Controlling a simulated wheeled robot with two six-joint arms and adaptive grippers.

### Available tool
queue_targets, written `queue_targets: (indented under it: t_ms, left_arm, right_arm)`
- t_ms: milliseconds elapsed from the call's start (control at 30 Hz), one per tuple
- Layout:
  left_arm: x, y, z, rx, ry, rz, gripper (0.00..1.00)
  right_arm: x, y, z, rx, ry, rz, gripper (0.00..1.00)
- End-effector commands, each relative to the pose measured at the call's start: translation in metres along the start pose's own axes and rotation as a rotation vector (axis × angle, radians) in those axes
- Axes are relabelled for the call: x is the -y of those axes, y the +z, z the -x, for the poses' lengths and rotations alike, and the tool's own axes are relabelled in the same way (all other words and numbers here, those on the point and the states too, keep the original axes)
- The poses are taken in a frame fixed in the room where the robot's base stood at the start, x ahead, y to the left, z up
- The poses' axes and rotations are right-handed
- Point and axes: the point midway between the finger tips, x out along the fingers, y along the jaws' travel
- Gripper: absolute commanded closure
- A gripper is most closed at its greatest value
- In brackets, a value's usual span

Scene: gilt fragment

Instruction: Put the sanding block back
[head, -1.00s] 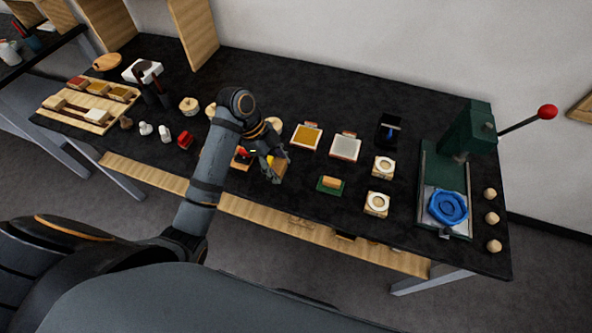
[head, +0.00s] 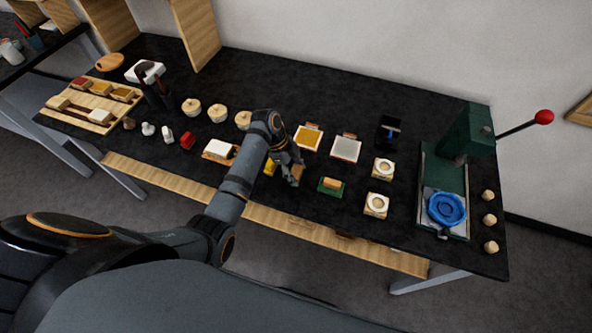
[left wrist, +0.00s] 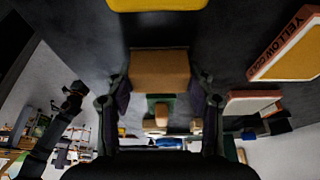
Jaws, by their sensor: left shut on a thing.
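My left gripper (head: 291,171) is shut on a brown sanding block (head: 297,173), held over the front part of the black bench. In the left wrist view the sanding block (left wrist: 160,68) sits between the two fingers of the left gripper (left wrist: 160,92). A green base (head: 325,191) with a tan block (head: 332,183) on it stands just to the right of the gripper. A yellow item (head: 270,168) lies just left of the gripper, partly hidden by my arm. My right gripper does not show.
A yellow-topped pad (head: 308,138) and a pale-topped pad (head: 346,148) lie behind the gripper. Ring-topped wooden blocks (head: 376,206) stand further right, before a green press (head: 468,135). A white block on a wooden base (head: 220,150) stands left of my arm.

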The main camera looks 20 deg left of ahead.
Motion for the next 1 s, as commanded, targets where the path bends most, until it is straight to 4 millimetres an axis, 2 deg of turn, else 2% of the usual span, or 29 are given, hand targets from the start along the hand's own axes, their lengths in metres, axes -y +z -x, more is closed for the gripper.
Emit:
queue_targets:
  t_ms: [133, 167, 333, 600, 733, 867, 1000]
  left_arm:
    - [0.0, 0.001, -0.003, 0.0, 0.001, 0.0, 0.76]
    - [0.0, 0.001, -0.003, 0.0, 0.001, 0.0, 0.45]
    - [0.0, 0.001, -0.003, 0.0, 0.001, 0.0, 0.24]
    - [0.0, 0.001, -0.002, 0.0, 0.0, 0.0, 0.24]
    - [0.001, 0.001, 0.006, 0.001, -0.002, 0.0, 0.24]
    - [0.002, 0.002, 0.032, 0.003, -0.006, -0.001, 0.24]
    - [0.002, 0.002, 0.067, 0.002, -0.006, -0.002, 0.24]
  right_arm:
    - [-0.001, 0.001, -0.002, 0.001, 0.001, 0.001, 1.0]
    - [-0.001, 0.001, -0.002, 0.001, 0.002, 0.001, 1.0]
    - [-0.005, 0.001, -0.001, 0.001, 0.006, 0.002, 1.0]
    - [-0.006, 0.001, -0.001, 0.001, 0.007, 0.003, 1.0]
    - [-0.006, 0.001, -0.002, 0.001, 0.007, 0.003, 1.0]
    - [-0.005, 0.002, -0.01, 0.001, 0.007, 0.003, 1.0]
    - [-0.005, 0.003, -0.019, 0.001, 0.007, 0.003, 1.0]
